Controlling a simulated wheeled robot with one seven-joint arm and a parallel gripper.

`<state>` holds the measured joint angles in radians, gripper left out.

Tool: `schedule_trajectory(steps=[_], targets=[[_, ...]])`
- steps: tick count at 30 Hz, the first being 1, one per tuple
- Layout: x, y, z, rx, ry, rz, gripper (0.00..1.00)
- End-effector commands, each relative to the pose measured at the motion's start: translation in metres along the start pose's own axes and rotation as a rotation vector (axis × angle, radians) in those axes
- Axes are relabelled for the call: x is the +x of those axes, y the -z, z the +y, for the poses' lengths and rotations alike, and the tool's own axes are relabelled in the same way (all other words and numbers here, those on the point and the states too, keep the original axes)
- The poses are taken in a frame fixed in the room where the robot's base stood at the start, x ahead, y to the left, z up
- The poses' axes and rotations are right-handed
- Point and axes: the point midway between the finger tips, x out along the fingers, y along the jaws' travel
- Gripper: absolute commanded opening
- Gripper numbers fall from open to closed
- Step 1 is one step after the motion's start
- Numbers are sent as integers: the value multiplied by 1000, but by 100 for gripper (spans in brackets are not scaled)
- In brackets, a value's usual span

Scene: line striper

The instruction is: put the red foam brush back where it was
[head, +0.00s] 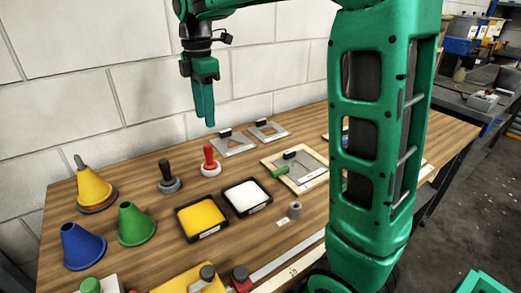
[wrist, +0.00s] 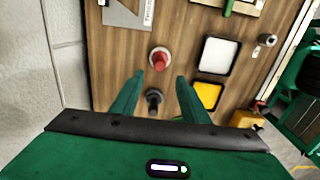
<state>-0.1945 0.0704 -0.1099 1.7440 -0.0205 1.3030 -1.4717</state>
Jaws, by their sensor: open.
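The red foam brush (head: 209,161) stands upright on the wooden table, with a red handle and a pale round base. It also shows in the wrist view (wrist: 160,57), just beyond the fingertips. My gripper (head: 205,118) points down above the table near the wall, above the red brush and apart from it. In the wrist view my gripper's two fingers (wrist: 157,82) are spread, with nothing held between them. A black-handled brush (head: 168,178) with a grey base stands to the left of the red one; it shows in the wrist view (wrist: 154,100) between the fingers.
A yellow paint tray (head: 201,215) and a white paint tray (head: 246,196) lie in front of the brushes. Blue (head: 82,246), green (head: 136,223) and yellow (head: 94,187) cones stand at left. Metal stencils (head: 234,146) and a framed stencil (head: 310,167) lie to the right.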

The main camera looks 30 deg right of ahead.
Motion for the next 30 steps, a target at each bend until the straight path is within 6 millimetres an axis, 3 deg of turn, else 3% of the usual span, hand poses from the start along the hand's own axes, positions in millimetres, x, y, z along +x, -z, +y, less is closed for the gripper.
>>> schedule_trajectory(steps=[4,8,12,18,24,28,30], targets=[[1,-10,-8,61,0,0,41],[8,-46,-40,309,0,-1,41],[27,-99,-104,753,1,-1,41],[66,-150,-207,1405,8,-3,41],[106,-167,-289,1909,16,-7,41],[122,-168,-316,2079,20,-10,41],[125,-156,-323,2117,21,-11,41]])
